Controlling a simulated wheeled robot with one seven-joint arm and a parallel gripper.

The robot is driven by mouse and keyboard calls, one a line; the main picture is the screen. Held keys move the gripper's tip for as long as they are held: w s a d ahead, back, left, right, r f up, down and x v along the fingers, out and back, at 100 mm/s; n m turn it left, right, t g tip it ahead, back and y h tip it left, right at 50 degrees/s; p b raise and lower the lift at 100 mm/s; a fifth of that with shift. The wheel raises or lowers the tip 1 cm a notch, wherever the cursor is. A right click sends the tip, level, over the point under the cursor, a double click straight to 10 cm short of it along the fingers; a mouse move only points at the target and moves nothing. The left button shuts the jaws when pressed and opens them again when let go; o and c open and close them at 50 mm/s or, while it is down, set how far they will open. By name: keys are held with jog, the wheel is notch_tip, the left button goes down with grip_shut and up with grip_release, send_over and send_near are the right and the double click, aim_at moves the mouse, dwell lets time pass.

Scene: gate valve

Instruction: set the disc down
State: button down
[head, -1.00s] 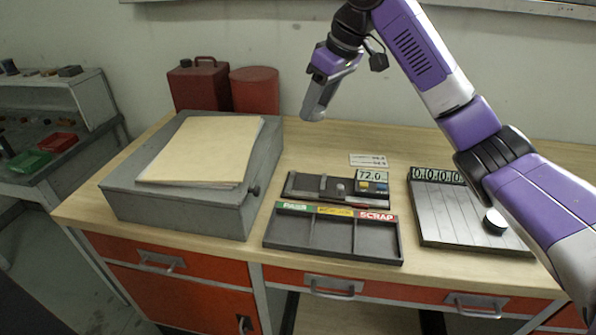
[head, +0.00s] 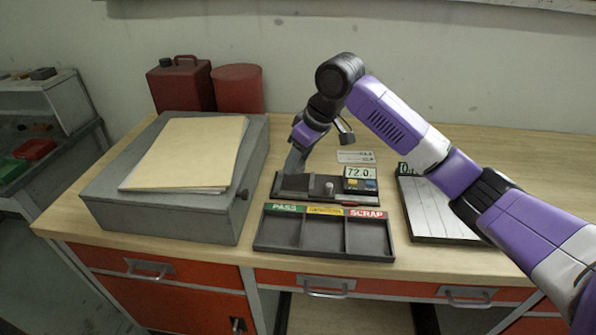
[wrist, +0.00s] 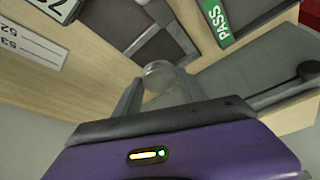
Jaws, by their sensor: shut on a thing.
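My gripper (head: 293,168) is shut on a round, pale grey disc (wrist: 160,73), which shows between the two fingertips in the wrist view. In the head view, the fingers point down at the left end of a dark measuring fixture (head: 313,193) with a display reading 72.0; the disc cannot be made out there. I cannot tell whether the disc touches the fixture. In front of the fixture is a dark sorting tray (head: 322,254) with a green PASS label (head: 284,208), a yellow label and a red SCRAP label (head: 365,214). Its three compartments look empty.
A grey box (head: 170,215) with a folder on top stands close left of my gripper. A slotted rack (head: 430,215) lies at the right, partly hidden by my arm. A red can and a red drum stand behind. A printed card (head: 356,157) lies behind the fixture.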

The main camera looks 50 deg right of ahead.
aim_at(298, 172)
jog(key=shift+f, duration=2.15)
jog(key=shift+f, duration=0.15)
jog(key=c, duration=0.9)
grip_release()
jog(key=shift+c, duration=0.2)
jog(key=v, duration=1.2)
jog(key=shift+b, duration=0.4)
